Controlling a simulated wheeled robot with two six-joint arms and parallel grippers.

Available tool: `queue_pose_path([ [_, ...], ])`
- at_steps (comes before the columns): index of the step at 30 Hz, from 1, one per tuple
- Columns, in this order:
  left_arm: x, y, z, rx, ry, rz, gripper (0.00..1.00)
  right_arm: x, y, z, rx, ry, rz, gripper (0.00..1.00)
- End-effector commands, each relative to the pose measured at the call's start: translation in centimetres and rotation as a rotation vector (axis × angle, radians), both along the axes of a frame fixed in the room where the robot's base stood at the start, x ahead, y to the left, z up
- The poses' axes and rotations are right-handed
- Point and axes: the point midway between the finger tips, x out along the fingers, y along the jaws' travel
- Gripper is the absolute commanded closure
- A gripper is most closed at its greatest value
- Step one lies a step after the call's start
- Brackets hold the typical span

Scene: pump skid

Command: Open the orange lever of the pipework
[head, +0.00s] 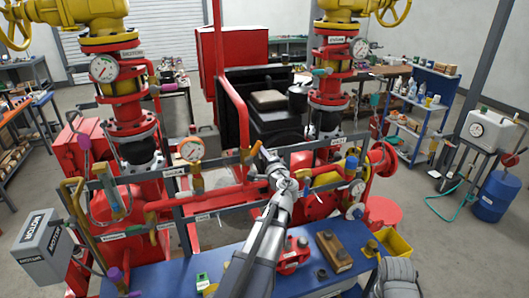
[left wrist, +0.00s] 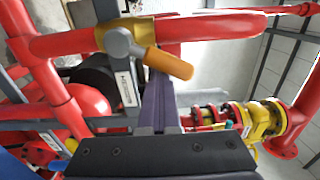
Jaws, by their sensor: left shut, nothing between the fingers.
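The orange lever (head: 252,151) sits on the red pipework near the middle of the head view. In the left wrist view the lever (left wrist: 168,64) sticks out down and to the right from a round metal hub on a yellow valve body (left wrist: 110,38) on a red pipe. My left gripper (head: 264,154) is shut and empty, with its tips close to the lever. In the left wrist view its fingers (left wrist: 157,88) are together and their tips are just below the lever; I cannot tell whether they touch. My right gripper is not in view.
A blue bench top (head: 235,258) with small parts lies below. A yellow bin (head: 395,243) stands at the right.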

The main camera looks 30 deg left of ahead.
Motion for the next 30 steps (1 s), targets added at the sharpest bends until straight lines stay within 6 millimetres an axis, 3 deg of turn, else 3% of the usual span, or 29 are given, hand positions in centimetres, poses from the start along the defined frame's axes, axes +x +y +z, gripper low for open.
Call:
queue_pose_path([
  [15, -2.2, 1.9, 1.9, 0.000, 0.000, 0.002, 1.00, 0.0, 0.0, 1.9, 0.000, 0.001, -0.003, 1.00],
  [30, -1.1, 1.0, 1.8, 0.000, 0.000, 0.001, 1.00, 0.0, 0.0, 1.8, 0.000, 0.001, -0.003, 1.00],
])
